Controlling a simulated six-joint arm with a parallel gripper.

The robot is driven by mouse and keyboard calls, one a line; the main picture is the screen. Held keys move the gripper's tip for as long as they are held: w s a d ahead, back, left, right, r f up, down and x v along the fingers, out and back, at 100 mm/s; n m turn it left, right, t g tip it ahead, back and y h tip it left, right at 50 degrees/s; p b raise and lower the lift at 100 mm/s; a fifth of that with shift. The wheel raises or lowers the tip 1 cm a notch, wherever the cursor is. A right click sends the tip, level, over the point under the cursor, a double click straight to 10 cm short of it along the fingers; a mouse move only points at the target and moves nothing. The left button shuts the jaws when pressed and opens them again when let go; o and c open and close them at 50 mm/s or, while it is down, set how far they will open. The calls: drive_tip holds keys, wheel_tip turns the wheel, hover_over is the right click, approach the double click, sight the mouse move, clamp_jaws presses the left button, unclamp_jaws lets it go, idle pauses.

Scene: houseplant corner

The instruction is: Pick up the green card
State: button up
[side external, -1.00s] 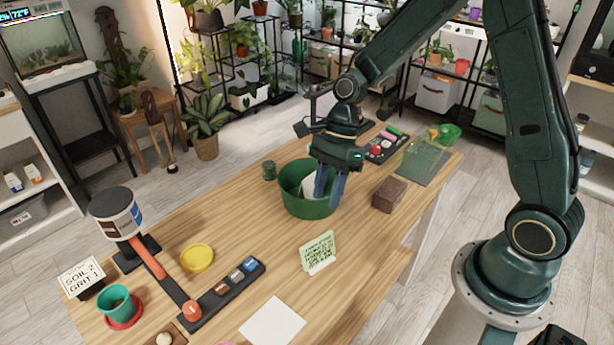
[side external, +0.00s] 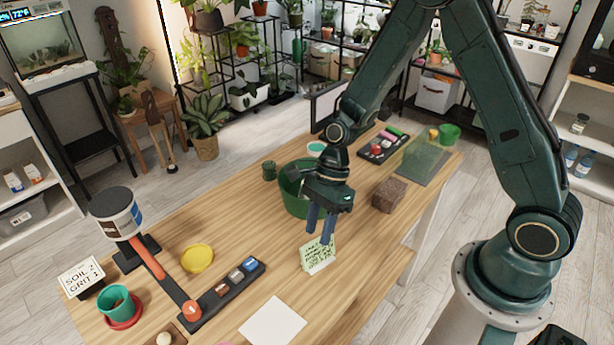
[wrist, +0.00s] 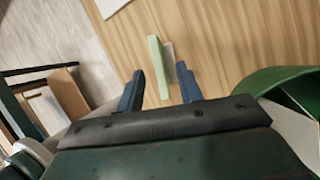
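The green card (side external: 319,256) stands upright in a small white holder (side external: 322,267) on the table, with dark writing on its face. In the wrist view the card (wrist: 158,66) shows nearly edge-on, ahead of my fingers and between their lines. My gripper (side external: 320,238) points down just above and behind the card, its blue fingers overlapping the card's top edge in the side view. In the wrist view my gripper (wrist: 158,88) is open, with a clear gap between the fingertips. Nothing is held. I cannot tell whether a finger touches the card.
A green tub (side external: 296,205) stands close behind my gripper, and its rim (wrist: 275,80) shows at right in the wrist view. A brown block (side external: 389,195) lies to the right. A white sheet (side external: 272,322) and a black tray (side external: 222,292) lie in front. Table between is clear.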

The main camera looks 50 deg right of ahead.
sight(317, 240)
drive_tip(key=shift+x, duration=2.5)
clamp_jaws()
